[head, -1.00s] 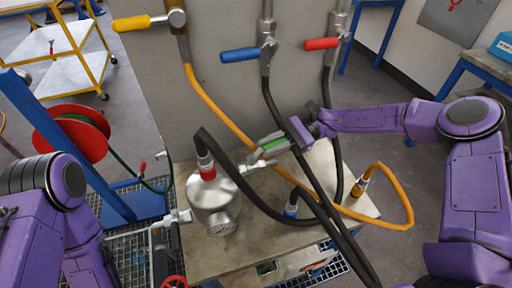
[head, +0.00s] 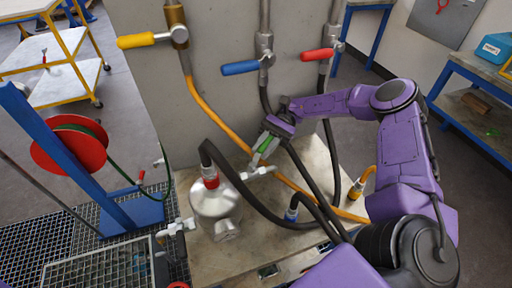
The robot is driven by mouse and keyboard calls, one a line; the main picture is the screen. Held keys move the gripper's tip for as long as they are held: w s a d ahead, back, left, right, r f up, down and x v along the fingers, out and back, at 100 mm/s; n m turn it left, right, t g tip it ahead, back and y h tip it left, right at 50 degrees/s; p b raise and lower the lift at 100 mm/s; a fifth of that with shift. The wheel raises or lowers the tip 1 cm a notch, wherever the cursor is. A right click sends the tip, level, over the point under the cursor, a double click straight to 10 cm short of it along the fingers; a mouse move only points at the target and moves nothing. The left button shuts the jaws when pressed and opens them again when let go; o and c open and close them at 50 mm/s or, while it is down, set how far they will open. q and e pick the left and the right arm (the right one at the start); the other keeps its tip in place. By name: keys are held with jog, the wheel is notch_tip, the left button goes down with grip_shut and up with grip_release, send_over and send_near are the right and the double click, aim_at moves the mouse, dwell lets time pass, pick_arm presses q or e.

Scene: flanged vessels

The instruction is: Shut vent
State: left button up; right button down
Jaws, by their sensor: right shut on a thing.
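A steel flanged vessel (head: 215,203) stands on the bench, with a red-collared black hose on top. A small metal valve (head: 258,173) sticks out from its right side. The valve's green lever (head: 265,146) slants up and to the right, away from the valve body. My right gripper (head: 269,142) comes from the upper right and is shut on the green lever. The fingers partly cover the lever, so its exact angle is hard to tell. My left gripper is out of view.
Black hoses and an orange hose (head: 207,108) loop close around my right gripper. Yellow (head: 136,41), blue (head: 240,68) and red (head: 317,55) handles sit on the panel behind. Another valve (head: 178,227) is left of the vessel. The bench front (head: 225,262) is mostly clear.

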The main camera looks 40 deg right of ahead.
aim_at(264, 146)
jog(key=c, duration=1)
grip_release()
jog(key=shift+d, duration=0.1)
jog(key=shift+w, duration=0.1)
jog(key=shift+r, duration=0.3)
jog(key=r, duration=0.3)
jog(key=shift+s+r, duration=0.1)
jog(key=shift+s, duration=0.1)
jog(key=s+a+r, duration=0.8)
jog(key=s+r, duration=0.1)
jog(key=s, duration=0.2)
jog(key=shift+s, duration=0.1)
